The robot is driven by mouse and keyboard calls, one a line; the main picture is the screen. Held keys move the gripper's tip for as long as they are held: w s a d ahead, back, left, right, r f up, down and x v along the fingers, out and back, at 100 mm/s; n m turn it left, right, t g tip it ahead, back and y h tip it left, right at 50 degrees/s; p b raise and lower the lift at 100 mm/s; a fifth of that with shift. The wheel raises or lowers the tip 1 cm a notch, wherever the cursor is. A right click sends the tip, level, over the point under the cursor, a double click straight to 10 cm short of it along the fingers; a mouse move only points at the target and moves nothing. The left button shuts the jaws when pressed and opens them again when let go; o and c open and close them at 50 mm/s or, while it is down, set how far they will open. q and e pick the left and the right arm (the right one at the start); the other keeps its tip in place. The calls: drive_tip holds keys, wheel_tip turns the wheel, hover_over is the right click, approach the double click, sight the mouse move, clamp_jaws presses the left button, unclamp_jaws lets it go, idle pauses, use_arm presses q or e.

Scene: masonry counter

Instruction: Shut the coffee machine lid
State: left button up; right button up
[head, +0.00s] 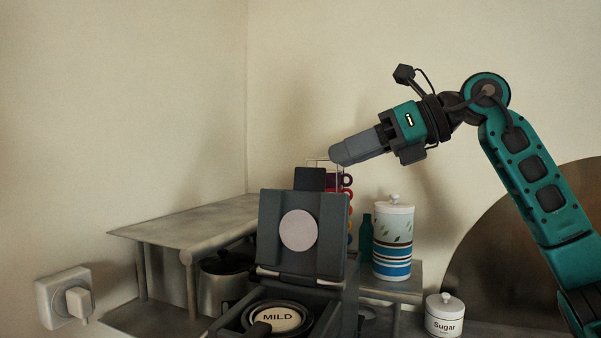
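The dark coffee machine (350,310) stands at the bottom centre of the head view. Its lid (270,238) is raised, roughly upright, with a pale round disc on the side facing me. In front of the lid, the machine's top shows a round part marked "MILD" (278,319). My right gripper (338,154) comes in from the right and points left and slightly down. Its tip appears above and a little right of the lid's top edge, apart from it in the picture. I see its fingers side-on as one grey block, so their opening is hidden. My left gripper is out of view.
A striped canister (393,242) and a teal bottle (366,238) stand right of the lid, near a rack of coloured items (347,196). A sugar jar (444,315) is at lower right. A grey shelf (190,228) and a metal pot (222,285) are left.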

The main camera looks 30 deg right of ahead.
sight(300, 173)
drive_tip(key=x, duration=0.9)
drive_tip(key=shift+d, duration=0.1)
clamp_jaws()
